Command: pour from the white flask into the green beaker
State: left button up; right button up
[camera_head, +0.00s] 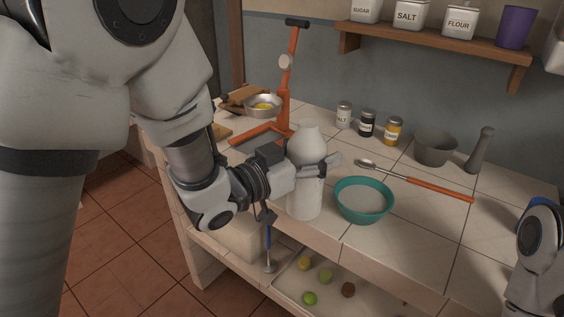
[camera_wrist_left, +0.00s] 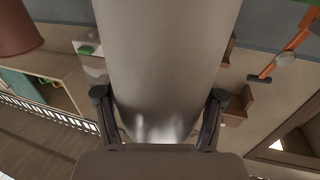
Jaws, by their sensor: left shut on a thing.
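The white flask (camera_head: 304,200) stands upright, with a narrow neck at the top. My left gripper (camera_head: 318,170) is shut around its middle. In the left wrist view the flask (camera_wrist_left: 165,60) fills the centre between the two fingers. Whether its base touches the counter or hangs just above it, I cannot tell. The green beaker looks like a wide teal bowl (camera_head: 364,202) with pale contents; it sits on the counter just right of the flask. My right gripper is out of view; only part of my right arm shows at the lower right edge.
A red-handled spoon (camera_head: 425,186) lies behind the bowl. A mortar (camera_head: 434,147), several spice jars (camera_head: 367,123) and an orange stand (camera_head: 286,90) are farther back. A lower tray (camera_head: 345,300) holds several small balls.

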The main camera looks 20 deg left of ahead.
pick_arm(q)
jog(key=shift+r+p, duration=0.3)
jog(key=shift+r, duration=0.05)
jog(key=r+p, duration=0.1)
jog(key=w+r+p, duration=0.1)
jog(key=r+p, duration=0.1)
jog(key=shift+w+d+r+p, duration=0.2)
jog(key=shift+d+r+p, duration=0.05)
jog(key=shift+r+p, duration=0.05)
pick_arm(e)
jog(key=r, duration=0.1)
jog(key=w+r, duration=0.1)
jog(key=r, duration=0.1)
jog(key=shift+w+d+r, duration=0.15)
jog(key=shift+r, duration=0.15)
pick_arm(q)
jog(key=shift+w, duration=0.1)
